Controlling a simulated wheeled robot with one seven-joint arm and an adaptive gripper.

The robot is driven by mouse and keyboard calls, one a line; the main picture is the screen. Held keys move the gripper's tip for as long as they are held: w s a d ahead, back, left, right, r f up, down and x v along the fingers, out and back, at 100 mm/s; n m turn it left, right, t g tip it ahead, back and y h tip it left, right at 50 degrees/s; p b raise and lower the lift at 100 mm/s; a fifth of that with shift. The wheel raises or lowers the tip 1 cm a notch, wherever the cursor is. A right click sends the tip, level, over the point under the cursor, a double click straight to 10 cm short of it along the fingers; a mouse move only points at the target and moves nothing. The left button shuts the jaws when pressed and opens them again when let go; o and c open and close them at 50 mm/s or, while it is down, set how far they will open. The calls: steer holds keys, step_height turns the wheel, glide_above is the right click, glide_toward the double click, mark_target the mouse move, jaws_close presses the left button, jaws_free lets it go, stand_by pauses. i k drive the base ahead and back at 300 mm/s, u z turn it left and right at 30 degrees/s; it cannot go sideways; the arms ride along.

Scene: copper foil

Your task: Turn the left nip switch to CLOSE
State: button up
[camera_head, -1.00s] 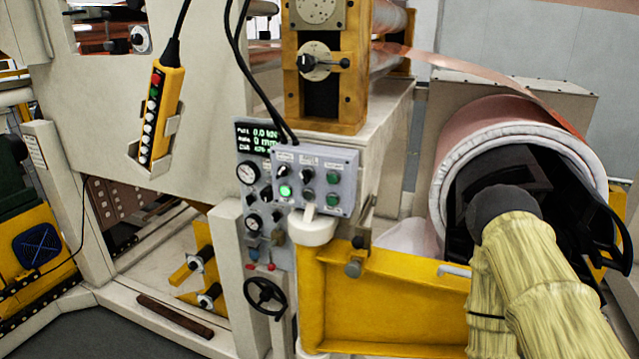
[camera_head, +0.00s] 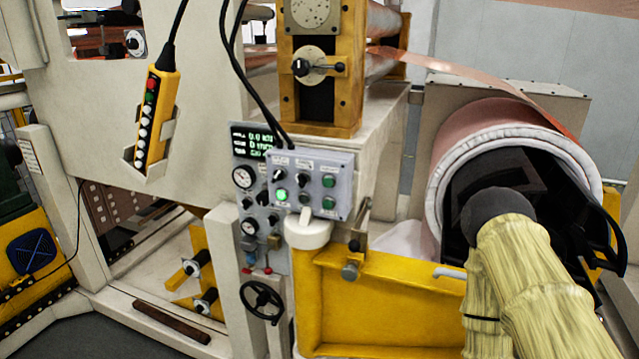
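A grey control box (camera_head: 341,187) stands at the centre on a white post. It has two black selector knobs in its upper row, the left knob (camera_head: 279,175) and a second knob (camera_head: 302,179). The small labels above them are too small to read, so I cannot tell which position each is in. A lit green button (camera_head: 281,195) sits below the left knob. My arm, in a pale yellow sleeve, comes from the lower right. My gripper (camera_head: 598,243) is a dark shape in front of the roll, well right of the box; its fingers are not clear.
A large copper foil roll (camera_head: 470,150) stands behind my arm, with foil (camera_head: 470,72) running up left. A yellow beam (camera_head: 390,305) lies below the box. A yellow pendant (camera_head: 158,115) hangs at left. Black cables hang above the box. A handwheel (camera_head: 262,301) is lower left.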

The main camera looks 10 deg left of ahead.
mark_target(278, 174)
steer(key=z, duration=2.2)
steer(key=k, duration=1.4)
steer(key=u, duration=2.25)
steer(key=i, duration=0.5)
